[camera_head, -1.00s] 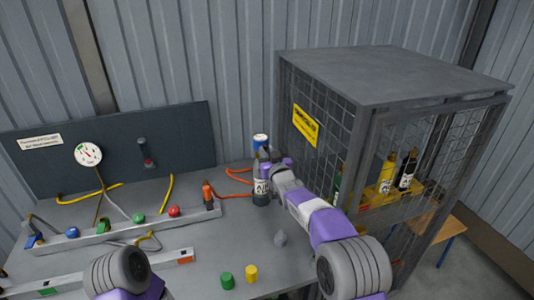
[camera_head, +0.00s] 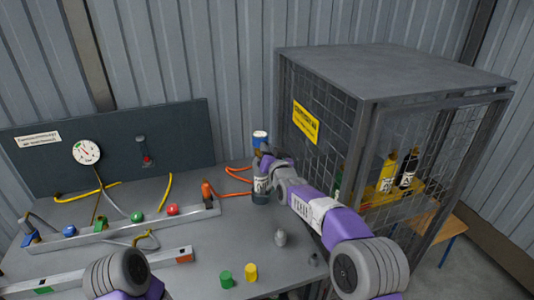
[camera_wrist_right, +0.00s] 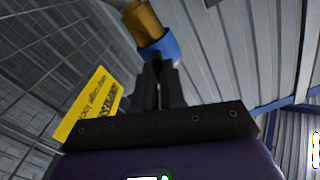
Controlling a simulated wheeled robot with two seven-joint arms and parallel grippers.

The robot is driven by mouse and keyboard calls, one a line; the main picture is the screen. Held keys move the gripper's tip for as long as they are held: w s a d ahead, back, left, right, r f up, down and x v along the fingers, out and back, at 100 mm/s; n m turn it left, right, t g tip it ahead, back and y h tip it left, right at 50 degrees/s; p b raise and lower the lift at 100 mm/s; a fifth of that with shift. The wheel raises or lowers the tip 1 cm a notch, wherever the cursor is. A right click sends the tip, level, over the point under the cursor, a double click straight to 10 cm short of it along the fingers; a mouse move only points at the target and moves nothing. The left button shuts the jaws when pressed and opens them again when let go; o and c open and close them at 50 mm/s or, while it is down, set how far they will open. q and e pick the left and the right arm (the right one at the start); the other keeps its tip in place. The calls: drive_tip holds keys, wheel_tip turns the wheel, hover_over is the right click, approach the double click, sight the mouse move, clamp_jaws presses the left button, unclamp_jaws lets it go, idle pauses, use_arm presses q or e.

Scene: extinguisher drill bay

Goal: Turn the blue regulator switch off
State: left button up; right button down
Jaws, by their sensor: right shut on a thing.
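A dark bottle (camera_head: 260,191) with a white label stands upright on the bench beside the cage. Above it shows a blue and white top (camera_head: 260,138), which I take to be the blue regulator switch. In the right wrist view its blue part (camera_wrist_right: 168,48) sits against a brass-coloured body (camera_wrist_right: 143,20). My right gripper (camera_head: 265,160) reaches the bottle's top from the right. In the wrist view its narrow fingers (camera_wrist_right: 157,62) are shut on the blue part; their exact contact is partly hidden. My left gripper is out of view; only my left arm shows.
A mesh cage (camera_head: 390,75) holding bottles stands close on the right. A rail (camera_head: 120,227) with coloured knobs, a gauge (camera_head: 86,152) and orange hoses (camera_head: 237,174) are left.

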drive_tip(key=shift+d+f+m+b, duration=0.1)
drive_tip(key=shift+m+b, duration=1.25)
drive_tip(key=shift+m, duration=2.15)
drive_tip(key=shift+f+m+b, duration=0.1)
drive_tip(key=shift+m+b, duration=1.2)
drive_tip(key=shift+m, duration=2.2)
drive_tip(key=c, duration=1.2)
unclamp_jaws()
